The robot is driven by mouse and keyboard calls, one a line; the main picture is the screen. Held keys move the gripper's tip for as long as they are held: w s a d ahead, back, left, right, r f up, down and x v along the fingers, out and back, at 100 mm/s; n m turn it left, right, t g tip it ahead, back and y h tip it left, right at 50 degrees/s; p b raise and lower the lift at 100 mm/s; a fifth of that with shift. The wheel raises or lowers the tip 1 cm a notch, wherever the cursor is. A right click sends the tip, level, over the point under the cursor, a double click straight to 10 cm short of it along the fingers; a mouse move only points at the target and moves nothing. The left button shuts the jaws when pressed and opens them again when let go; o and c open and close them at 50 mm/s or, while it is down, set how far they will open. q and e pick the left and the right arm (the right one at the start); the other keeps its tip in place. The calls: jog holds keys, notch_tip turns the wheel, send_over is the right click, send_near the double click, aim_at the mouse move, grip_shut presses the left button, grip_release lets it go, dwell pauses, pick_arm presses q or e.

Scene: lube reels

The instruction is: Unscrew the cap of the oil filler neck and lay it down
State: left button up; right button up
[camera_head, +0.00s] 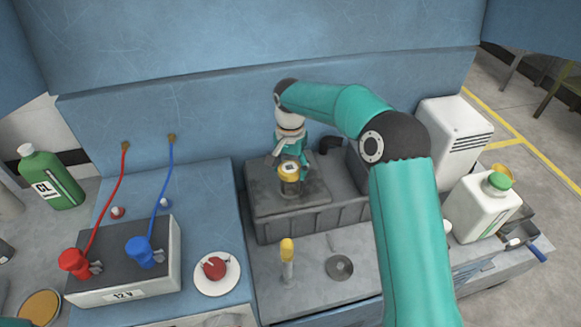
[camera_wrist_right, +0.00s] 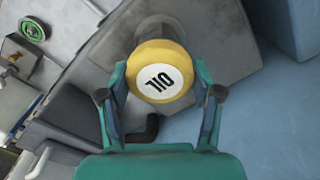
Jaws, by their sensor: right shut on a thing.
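The yellow oil cap (camera_head: 289,169) has a white top and sits at the oil filler neck (camera_head: 290,187) on the grey engine block. In the right wrist view the cap (camera_wrist_right: 161,80) shows the word OIL. My right gripper (camera_head: 290,160) comes down from above and is shut on the cap, with one finger on each side of it. The neck (camera_wrist_right: 154,27) shows partly behind the cap in the wrist view. I cannot tell whether the cap is still threaded on. My left gripper is not in view.
A battery (camera_head: 130,275) with red and blue clamps stands at the left. A yellow-topped dipstick (camera_head: 287,250) and a round metal disc (camera_head: 339,267) are in front of the engine. A white jug (camera_head: 482,208) stands right.

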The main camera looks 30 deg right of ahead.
jog(key=shift+c, duration=0.7)
jog(key=shift+r+n+p, duration=0.1)
jog(key=shift+n+p, duration=0.4)
jog(key=shift+n, duration=0.6)
jog(key=n, duration=0.3)
jog(key=shift+a+p, duration=0.1)
jog(key=shift+p, duration=0.2)
jog(key=n+p, duration=0.1)
jog(key=n, duration=0.2)
jog(key=shift+f+n, duration=0.2)
jog(key=shift+n, duration=0.9)
